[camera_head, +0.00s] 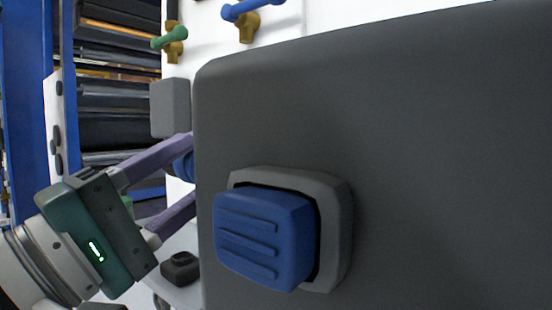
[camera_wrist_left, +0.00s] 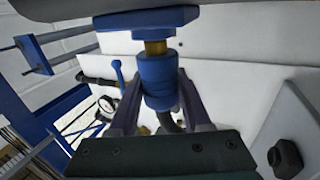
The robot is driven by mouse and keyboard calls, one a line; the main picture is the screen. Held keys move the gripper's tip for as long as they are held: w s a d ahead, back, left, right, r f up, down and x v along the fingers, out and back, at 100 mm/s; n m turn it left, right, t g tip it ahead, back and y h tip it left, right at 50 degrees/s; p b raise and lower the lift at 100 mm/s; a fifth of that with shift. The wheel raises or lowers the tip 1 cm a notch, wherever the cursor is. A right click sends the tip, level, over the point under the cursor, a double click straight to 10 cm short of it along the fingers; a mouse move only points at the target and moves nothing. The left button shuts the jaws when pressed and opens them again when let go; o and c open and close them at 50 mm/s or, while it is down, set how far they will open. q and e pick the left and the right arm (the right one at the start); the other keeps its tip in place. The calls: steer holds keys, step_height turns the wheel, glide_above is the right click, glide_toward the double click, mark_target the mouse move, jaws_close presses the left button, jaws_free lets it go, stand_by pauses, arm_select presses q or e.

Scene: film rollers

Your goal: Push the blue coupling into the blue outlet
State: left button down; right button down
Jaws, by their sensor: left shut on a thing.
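My left gripper (camera_wrist_left: 160,112) is shut around the blue coupling (camera_wrist_left: 158,82), with a purple finger on either side of it. A dark hose runs from the coupling's lower end. The blue outlet (camera_wrist_left: 147,18) is directly above the coupling in the left wrist view. A short brass piece shows between the two; I cannot tell how far it sits inside the coupling. In the head view my left gripper (camera_head: 192,172) reaches behind a large dark box, and only a sliver of the blue coupling (camera_head: 183,166) shows. My right gripper is not in view.
The large dark grey box (camera_head: 400,120) with a blue ribbed block (camera_head: 262,235) fills the head view's right side. Green (camera_head: 170,40) and blue (camera_head: 245,10) handles on brass valves are on the white wall. A gauge (camera_wrist_left: 106,104) is left of the fingers.

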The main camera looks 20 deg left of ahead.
arm_select(q)
steer(key=shift+s+d+p, duration=0.3)
steer(key=shift+d+p, duration=0.25)
steer(key=shift+d, duration=0.15)
stand_by(0.5)
steer(key=c, duration=0.8)
jaws_free()
steer(key=o, duration=0.5)
